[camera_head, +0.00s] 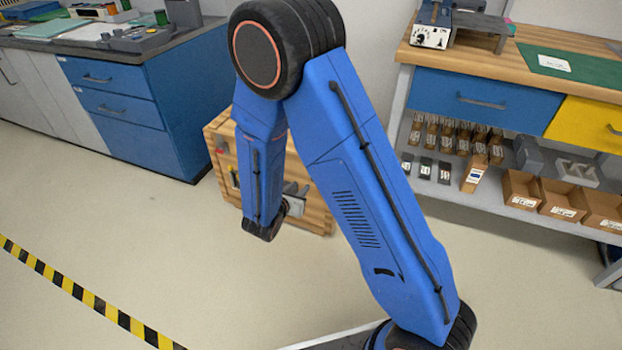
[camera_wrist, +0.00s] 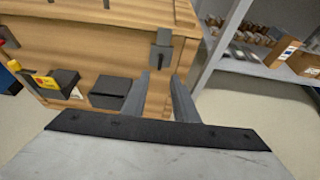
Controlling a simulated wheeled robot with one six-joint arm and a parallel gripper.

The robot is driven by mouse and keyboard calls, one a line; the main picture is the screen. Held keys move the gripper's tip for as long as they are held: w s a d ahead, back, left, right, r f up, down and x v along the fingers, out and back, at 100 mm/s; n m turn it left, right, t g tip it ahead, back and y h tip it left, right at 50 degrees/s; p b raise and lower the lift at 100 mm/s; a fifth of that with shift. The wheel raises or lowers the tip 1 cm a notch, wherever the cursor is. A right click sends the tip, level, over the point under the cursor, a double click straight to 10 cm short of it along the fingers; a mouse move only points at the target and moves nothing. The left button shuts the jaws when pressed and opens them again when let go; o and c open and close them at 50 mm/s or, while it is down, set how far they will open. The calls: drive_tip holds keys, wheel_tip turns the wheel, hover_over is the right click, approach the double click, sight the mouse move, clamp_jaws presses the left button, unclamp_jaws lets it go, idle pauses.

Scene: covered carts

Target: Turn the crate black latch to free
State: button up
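The wooden crate (camera_wrist: 90,40) stands on the floor, and in the head view its wood shows behind my arm (camera_head: 312,208). A dark grey-black latch on a plate (camera_wrist: 161,52) sits on the crate's front near its right edge in the wrist view. It points roughly up and down. My gripper (camera_wrist: 160,82) is open, its two grey fingers apart with bare wood showing between them. The fingertips are just below the latch in the picture; whether they touch the crate cannot be told. In the head view, my arm hides the latch and most of the gripper.
Two dark blocks, one with a yellow label (camera_wrist: 62,80) and one plain (camera_wrist: 108,92), sit on the crate's front left of my fingers. A red part (camera_head: 220,146) is near its left edge. A shelf with cardboard boxes (camera_head: 560,200) stands right; floor in front is clear.

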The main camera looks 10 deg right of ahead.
sight(312, 176)
drive_tip(key=x, duration=1.2)
drive_tip(key=shift+f, duration=0.1)
clamp_jaws()
